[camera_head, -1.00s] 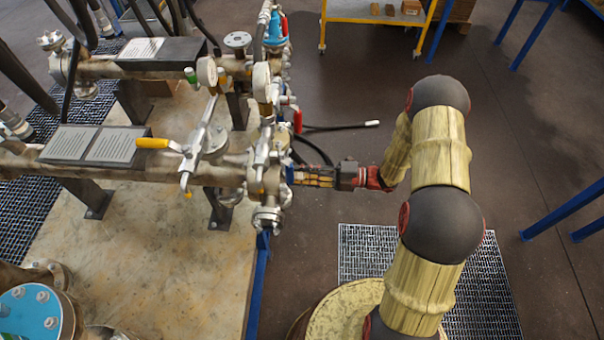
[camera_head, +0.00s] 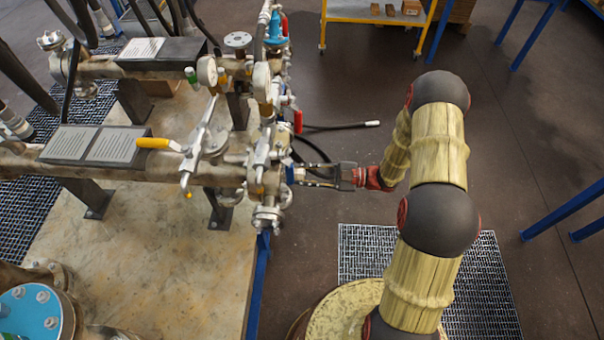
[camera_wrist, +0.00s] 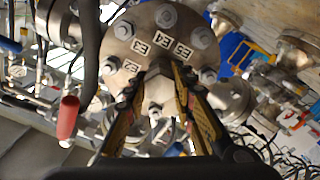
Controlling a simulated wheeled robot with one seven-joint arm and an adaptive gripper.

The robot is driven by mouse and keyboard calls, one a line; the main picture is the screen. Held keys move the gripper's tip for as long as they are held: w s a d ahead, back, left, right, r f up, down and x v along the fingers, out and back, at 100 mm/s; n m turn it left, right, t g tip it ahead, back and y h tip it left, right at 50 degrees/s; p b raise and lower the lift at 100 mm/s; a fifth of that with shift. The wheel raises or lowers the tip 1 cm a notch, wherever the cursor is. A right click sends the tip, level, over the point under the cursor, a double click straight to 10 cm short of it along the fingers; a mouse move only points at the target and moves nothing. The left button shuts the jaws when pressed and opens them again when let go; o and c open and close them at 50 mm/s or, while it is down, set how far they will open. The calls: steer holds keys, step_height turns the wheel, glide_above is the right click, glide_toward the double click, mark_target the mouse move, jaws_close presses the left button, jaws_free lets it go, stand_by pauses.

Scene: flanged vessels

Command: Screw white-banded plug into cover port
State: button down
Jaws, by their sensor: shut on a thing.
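The round metal cover (camera_wrist: 128,42) fills the upper middle of the wrist view, with a ring of bolts and labels E2 to E5. My gripper (camera_wrist: 162,84) is shut on a grey metal hex-ended plug (camera_wrist: 159,96) in front of the cover's face. No white band can be made out on it, and the gripper hides where it meets the port. In the head view my gripper (camera_head: 298,177) reaches in from the right to the end of the front pipe assembly. The plug is too small to tell there.
A red-handled lever (camera_wrist: 68,117) stands left of the cover in the wrist view. In the head view, a yellow-handled valve (camera_head: 152,143), gauges and a black hose (camera_head: 340,127) crowd the assembly. The floor right of the assembly is open around my arm.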

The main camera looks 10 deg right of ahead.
steer(key=m, duration=0.3)
steer(key=c, duration=1.4)
jaws_free()
steer(key=shift+v, duration=6)
steer(key=shift+c, duration=0.4)
